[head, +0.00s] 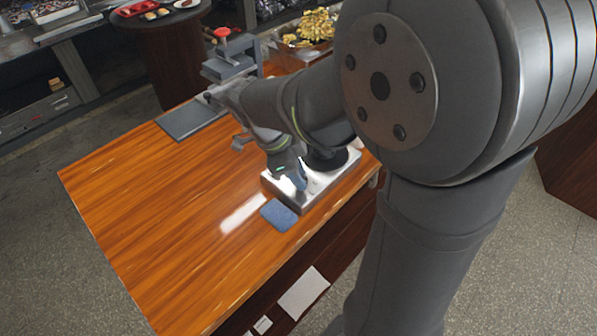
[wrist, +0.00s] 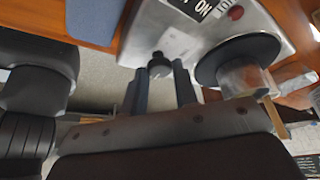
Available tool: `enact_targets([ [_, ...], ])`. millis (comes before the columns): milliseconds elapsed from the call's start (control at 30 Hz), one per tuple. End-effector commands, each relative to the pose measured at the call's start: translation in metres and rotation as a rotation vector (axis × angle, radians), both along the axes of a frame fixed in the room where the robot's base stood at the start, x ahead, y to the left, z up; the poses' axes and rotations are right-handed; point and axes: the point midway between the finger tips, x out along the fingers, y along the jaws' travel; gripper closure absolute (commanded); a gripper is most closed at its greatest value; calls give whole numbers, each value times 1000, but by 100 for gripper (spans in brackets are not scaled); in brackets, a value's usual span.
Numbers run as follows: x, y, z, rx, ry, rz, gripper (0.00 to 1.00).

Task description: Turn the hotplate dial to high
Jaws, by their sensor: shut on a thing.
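The hotplate is a silver box (head: 316,190) with a round black plate (head: 333,160) on top, standing near the right edge of the wooden table. It also shows in the wrist view (wrist: 197,42), with its black plate (wrist: 226,60), a red round spot and a dark label reading "ON". The small black dial (wrist: 159,62) sticks out from the hotplate's side. My gripper (wrist: 161,75) has one finger on each side of the dial and is shut on it. In the head view the dial and fingertips are hidden by my arm and wrist. The dial's setting cannot be read.
A blue pad (head: 279,215) lies on the wooden table (head: 150,220) just beside the hotplate; it also shows in the wrist view (wrist: 95,18). A grey slab (head: 189,119) and a grey stand with a red top (head: 230,58) are farther back. The table's left part is clear.

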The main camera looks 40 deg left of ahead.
Motion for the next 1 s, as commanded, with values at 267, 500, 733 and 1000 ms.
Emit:
enact_targets([
  [267, -1, 0, -1, 0, 2, -12, 96],
  [500, -1, 0, -1, 0, 2, -12, 65],
  [733, 0, 0, 0, 0, 1, -11, 52],
  [1000, -3, 4, 10, 2, -1, -10, 52],
])
